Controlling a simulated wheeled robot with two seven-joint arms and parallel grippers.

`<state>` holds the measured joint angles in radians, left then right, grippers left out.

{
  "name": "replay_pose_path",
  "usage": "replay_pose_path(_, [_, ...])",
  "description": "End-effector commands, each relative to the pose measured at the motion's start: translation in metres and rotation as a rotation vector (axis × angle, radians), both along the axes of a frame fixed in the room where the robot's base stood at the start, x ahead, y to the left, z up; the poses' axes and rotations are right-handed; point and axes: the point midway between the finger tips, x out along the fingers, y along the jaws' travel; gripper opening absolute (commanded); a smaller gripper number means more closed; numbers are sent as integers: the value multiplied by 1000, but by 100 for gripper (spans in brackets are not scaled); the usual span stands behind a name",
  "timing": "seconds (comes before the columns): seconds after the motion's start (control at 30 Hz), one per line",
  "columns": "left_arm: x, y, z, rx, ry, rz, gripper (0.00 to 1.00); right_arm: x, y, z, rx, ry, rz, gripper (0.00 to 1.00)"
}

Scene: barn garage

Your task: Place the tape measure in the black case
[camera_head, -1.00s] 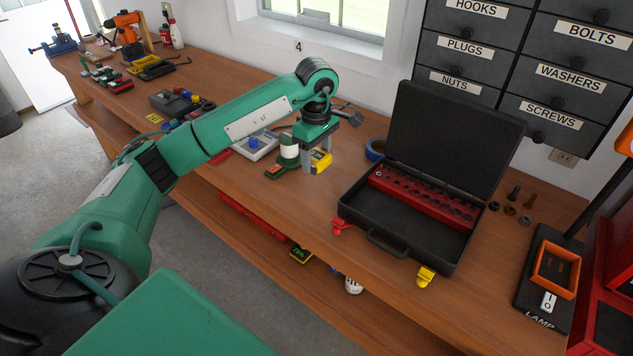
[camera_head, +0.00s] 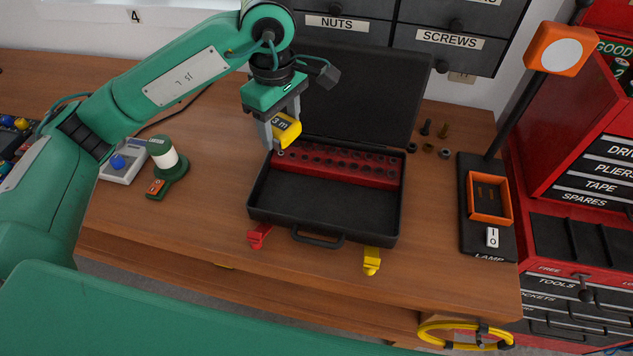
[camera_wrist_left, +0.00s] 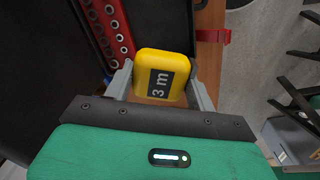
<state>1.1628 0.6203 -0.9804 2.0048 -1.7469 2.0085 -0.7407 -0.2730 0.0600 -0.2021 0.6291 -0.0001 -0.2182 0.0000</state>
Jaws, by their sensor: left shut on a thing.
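The yellow tape measure (camera_head: 286,130), marked "3 m", is held between the fingers of my left gripper (camera_head: 281,128). It also shows in the left wrist view (camera_wrist_left: 163,74), between the two grey fingertips (camera_wrist_left: 160,88). The black case (camera_head: 322,242) lies open on the workbench, its lid (camera_head: 360,95) tilted up at the back. A red socket strip (camera_head: 345,170) runs along the back inside; the front compartment is empty. The gripper and tape measure are above the case's back left corner. My right gripper is not in view.
A lamp (camera_head: 558,50) on a black base with an orange tray (camera_head: 489,197) stands right of the case. A green-and-white device (camera_head: 166,162) stands to the left.

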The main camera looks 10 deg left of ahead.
Motion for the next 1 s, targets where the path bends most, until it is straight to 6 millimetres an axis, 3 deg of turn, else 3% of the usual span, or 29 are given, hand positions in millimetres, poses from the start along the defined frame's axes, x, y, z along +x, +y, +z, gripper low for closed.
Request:
replay_pose_path(0.2, [-5,-5,-19,1,5,-11,29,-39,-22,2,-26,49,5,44])
replay_pose_path(0.3, [-5,-5,-36,2,7,-9,29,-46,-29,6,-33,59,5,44])
replay_pose_path(0.53, [-6,-4,-87,4,8,-9,29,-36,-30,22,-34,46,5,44])
replay_pose_path(0.7, [-5,-5,-127,2,7,-9,29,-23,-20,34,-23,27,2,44])
replay_pose_path(0.83, [-5,-5,-147,3,3,-10,29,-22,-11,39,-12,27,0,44])
replay_pose_path(1.0, [-4,-5,-159,2,1,-9,29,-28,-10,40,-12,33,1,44])
